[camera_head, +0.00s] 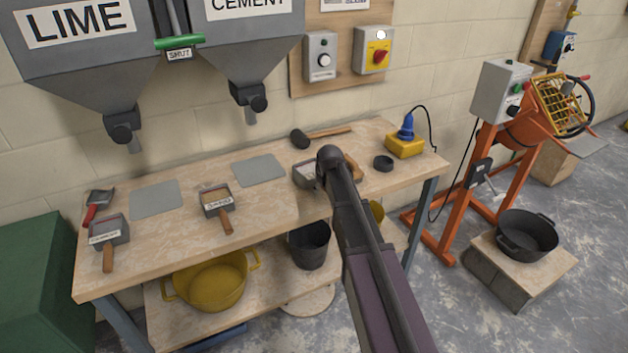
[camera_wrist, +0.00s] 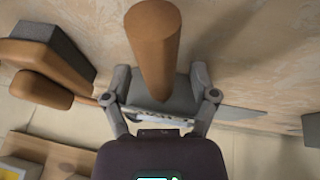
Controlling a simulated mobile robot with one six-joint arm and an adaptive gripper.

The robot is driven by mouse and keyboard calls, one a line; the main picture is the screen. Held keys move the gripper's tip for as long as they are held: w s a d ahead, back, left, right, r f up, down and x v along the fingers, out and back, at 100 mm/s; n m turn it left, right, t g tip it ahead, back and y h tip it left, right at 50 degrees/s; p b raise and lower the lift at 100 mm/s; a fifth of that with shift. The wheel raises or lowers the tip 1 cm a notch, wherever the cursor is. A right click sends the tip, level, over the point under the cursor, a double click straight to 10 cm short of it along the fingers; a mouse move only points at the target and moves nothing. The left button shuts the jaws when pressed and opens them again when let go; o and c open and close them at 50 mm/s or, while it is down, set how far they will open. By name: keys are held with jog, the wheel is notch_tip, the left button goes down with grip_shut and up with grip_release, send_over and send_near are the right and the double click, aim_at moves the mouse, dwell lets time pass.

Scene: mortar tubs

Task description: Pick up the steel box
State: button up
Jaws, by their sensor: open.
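A grey steel box (camera_head: 305,174) with a pale label sits on the workbench, partly hidden behind my arm in the head view. In the wrist view the grey box (camera_wrist: 180,97) shows between and beyond my fingers, with its brown wooden handle (camera_wrist: 153,50) reaching up past them. My gripper (camera_wrist: 160,84) is open, one finger on each side of the handle and box. I cannot tell whether either finger touches.
Two similar handled boxes (camera_head: 217,200) (camera_head: 109,232) stand further left on the bench (camera_head: 270,211). A wooden-handled block (camera_wrist: 45,65) lies close to the left finger. A mallet (camera_head: 300,139), a dark ring (camera_head: 383,163) and a yellow-based blue tool (camera_head: 405,145) are behind and right.

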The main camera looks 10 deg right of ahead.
grip_shut()
jog(key=shift+r, duration=0.1)
notch_tip(320, 180, up, 2)
jog(key=p, duration=0.2)
jog(key=shift+r+p, duration=0.25)
jog(key=shift+p, duration=0.1)
jog(key=shift+s+r+p, duration=0.45)
jog(key=shift+r+p, duration=0.15)
jog(key=s+d, duration=0.1)
jog(key=s, duration=0.6)
jog(key=s+d+r+p, duration=0.1)
jog(key=s+d, duration=0.1)
jog(key=s, duration=0.5)
jog(key=shift+s+d, duration=0.25)
jog(key=shift+s, duration=0.1)
